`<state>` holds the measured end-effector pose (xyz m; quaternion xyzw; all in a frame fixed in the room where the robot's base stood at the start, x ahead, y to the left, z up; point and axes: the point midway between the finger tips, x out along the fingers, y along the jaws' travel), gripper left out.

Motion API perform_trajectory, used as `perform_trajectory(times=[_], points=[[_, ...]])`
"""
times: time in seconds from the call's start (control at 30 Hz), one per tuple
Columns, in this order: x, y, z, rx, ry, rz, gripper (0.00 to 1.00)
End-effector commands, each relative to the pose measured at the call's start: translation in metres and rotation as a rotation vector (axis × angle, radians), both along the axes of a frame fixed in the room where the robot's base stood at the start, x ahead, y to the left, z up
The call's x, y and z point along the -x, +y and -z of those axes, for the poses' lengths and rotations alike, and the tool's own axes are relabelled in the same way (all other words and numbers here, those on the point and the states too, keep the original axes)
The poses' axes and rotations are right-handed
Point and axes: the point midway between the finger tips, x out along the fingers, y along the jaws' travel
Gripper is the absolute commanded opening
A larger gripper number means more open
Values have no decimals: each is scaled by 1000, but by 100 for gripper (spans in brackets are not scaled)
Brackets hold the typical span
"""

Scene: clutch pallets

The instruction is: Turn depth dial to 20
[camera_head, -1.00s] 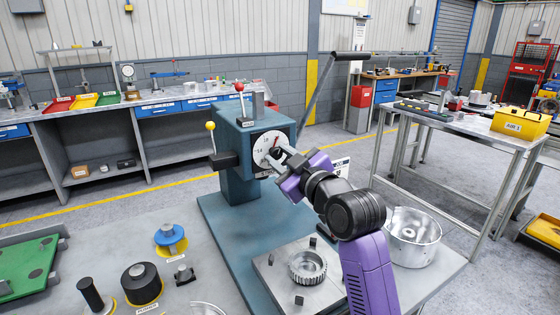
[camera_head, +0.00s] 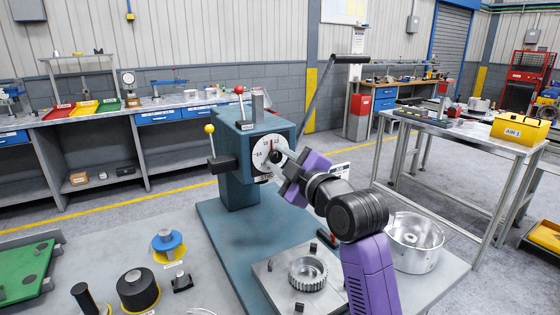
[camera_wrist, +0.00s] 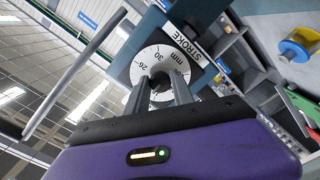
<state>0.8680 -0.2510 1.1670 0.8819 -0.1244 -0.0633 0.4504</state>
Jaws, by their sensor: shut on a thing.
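The depth dial (camera_head: 259,160) is a white numbered disc on the front of a blue-green press (camera_head: 250,142). It has a dark centre knob (camera_head: 275,157), and a red mark shows near its top. My purple gripper (camera_head: 281,159) reaches the dial from the right, with its fingers shut on the knob. In the wrist view my gripper (camera_wrist: 160,92) has one finger on each side of the knob, and the dial (camera_wrist: 148,60) shows 26, 30 and another partly hidden number beside a STROKE mm label (camera_wrist: 192,45). The fingers hide part of the dial face, and the exact reading is unclear.
A long grey lever (camera_head: 318,90) rises at the press's right. A yellow-knobbed lever (camera_head: 210,130) sticks out left. A fixture plate with a gear ring (camera_head: 307,272) and a metal housing (camera_head: 415,243) stand near my arm. Several parts lie at front left.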

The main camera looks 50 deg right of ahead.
Motion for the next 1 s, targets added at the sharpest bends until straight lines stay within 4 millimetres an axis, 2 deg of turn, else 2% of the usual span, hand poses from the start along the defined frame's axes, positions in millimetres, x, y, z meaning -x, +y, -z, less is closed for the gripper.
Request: perform_trajectory(times=[0.2,0.23,0.33,0.7,0.83,1.0], points=[[0,0,1,-2,3,-1,0],[0,0,1,-2,3,-1,31],[0,0,1,-3,2,-1,50],[4,1,1,-2,-1,0,50],[18,5,2,-2,0,1,50],[46,13,2,-3,-1,1,50]])
